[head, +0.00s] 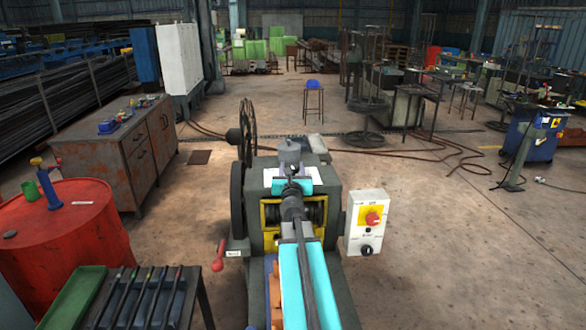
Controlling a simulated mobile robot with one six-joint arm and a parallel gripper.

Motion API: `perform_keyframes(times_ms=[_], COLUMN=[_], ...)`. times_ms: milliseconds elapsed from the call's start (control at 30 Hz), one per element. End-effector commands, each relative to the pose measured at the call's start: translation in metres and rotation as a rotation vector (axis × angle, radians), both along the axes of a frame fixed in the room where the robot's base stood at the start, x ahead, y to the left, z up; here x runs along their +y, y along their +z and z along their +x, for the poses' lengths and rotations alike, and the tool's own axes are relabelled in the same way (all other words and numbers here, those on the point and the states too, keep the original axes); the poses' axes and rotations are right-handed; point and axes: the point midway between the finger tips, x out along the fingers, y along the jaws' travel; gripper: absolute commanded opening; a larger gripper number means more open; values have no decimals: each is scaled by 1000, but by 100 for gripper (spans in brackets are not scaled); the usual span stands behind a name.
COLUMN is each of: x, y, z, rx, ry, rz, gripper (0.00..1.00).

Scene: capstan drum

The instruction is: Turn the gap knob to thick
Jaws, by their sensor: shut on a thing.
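The grey machine (335,200) stands in the middle of the head view, with a yellow-framed opening (270,214) in its front. My arm reaches up from the bottom edge over the machine. My gripper (291,168) is at the machine's top, far side, shut on a small part there. That part appears to be the gap knob, but the gripper and wrist mostly hide it. Its pointer and any thick or thin marks cannot be read.
A white control box (355,228) with a red switch and a black knob is right of the machine. A red-handled lever (219,254) and a large wheel (247,132) are on its left. A red drum (66,235) and a tool rack (150,300) stand further left.

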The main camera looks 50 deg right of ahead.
Motion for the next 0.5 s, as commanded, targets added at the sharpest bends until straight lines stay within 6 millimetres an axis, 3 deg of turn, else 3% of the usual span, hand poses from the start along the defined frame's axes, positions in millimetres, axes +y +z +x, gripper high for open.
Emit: perform_keyframes(times_ms=[500], x=[-1], y=[0], z=[-1], rx=[0], ry=[-125], rz=[0], gripper=[22])
